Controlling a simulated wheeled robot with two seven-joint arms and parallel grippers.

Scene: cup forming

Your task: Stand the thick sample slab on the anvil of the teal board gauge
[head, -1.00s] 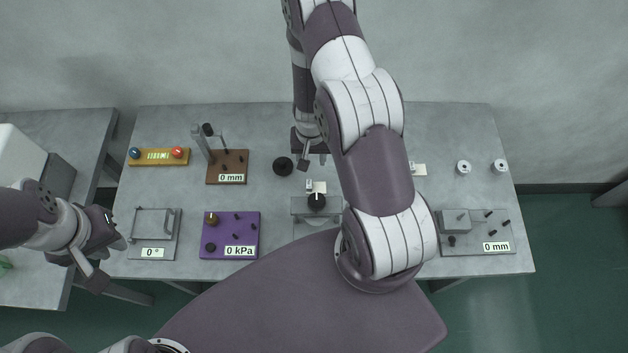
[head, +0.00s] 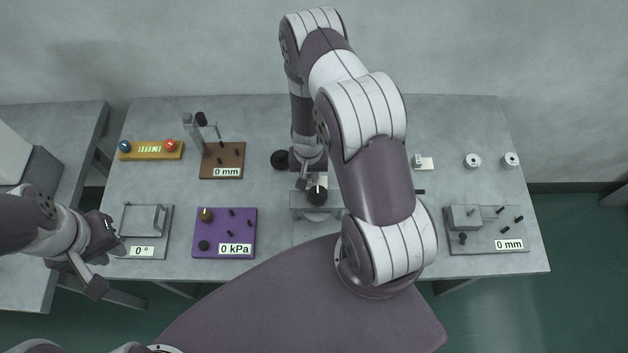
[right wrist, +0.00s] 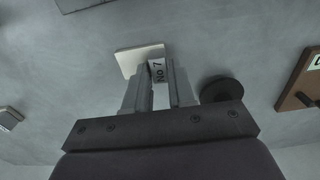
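No teal board shows clearly; my right arm covers part of the table. In the head view the right gripper (head: 312,181) is low over the table's middle, just behind a black knob (head: 316,196). My left gripper (head: 108,266) is open and empty at the table's left edge.
A grey "0 mm" board (head: 490,229) with a block and pegs lies at the right. A purple "0 kPa" board (head: 224,233), brown "0 mm" board (head: 222,160) and grey "0 °" board (head: 144,232) lie left. A black disc (head: 281,160) is beside the right gripper.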

